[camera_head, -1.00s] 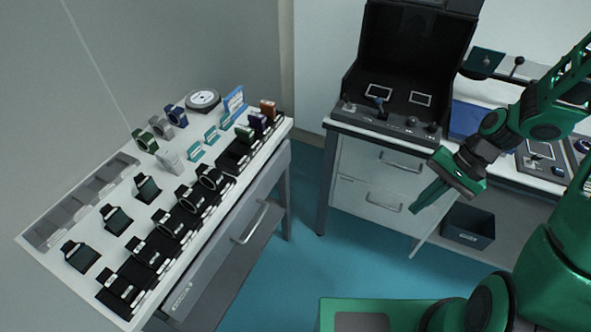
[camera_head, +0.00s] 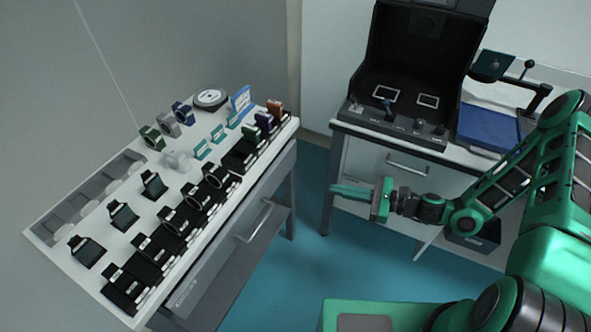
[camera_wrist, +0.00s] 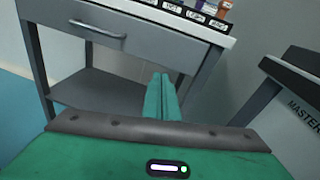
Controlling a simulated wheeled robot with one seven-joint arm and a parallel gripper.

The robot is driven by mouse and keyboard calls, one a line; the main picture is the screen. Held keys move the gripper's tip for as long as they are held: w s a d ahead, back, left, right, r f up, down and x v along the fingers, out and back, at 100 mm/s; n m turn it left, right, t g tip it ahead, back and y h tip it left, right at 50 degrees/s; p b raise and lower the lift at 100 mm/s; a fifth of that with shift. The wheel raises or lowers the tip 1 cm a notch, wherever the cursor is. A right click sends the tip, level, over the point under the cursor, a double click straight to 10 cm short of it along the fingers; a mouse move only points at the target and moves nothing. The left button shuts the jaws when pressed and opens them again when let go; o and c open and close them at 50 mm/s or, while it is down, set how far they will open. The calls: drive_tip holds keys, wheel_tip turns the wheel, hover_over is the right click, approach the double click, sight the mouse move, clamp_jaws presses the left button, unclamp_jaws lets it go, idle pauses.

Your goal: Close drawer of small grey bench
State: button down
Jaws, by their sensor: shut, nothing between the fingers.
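The small grey bench (camera_head: 60,240) stands at the left with a white top and grey legs. Its grey drawer (camera_head: 225,255) has a bar handle (camera_head: 256,221) and faces right. In the wrist view, the drawer front (camera_wrist: 60,14) and its handle (camera_wrist: 97,29) show at upper left, under the overhanging top. I see no clear gap around the drawer front; how far out it sits I cannot tell. My green gripper (camera_head: 334,190) is shut and empty, pointing left toward the bench, apart from it. In the wrist view its fingertips (camera_wrist: 160,76) lie right of the handle.
Watch-like items on black stands crowd the bench top. A second bench (camera_head: 400,160) with drawers and a black open case (camera_head: 425,60) stands at the back right. A dark bin (camera_head: 470,238) is below it. Blue floor lies clear between the benches.

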sight(287, 165)
drive_tip(key=w+a+m+t, duration=0.1)
drive_tip(key=w+a, duration=0.1)
drive_tip(key=a, duration=0.2)
drive_tip(key=w+a+m, duration=0.1)
drive_tip(key=w+a, duration=0.2)
drive_tip(key=a, duration=0.2)
drive_tip(key=w+a+m+t, duration=0.1)
drive_tip(key=w+a, duration=0.1)
drive_tip(key=a, duration=0.2)
drive_tip(key=shift+w+a+t, duration=0.15)
drive_tip(key=shift+a+t, duration=0.1)
drive_tip(key=shift+t, duration=0.05)
drive_tip(key=shift+w, duration=0.15)
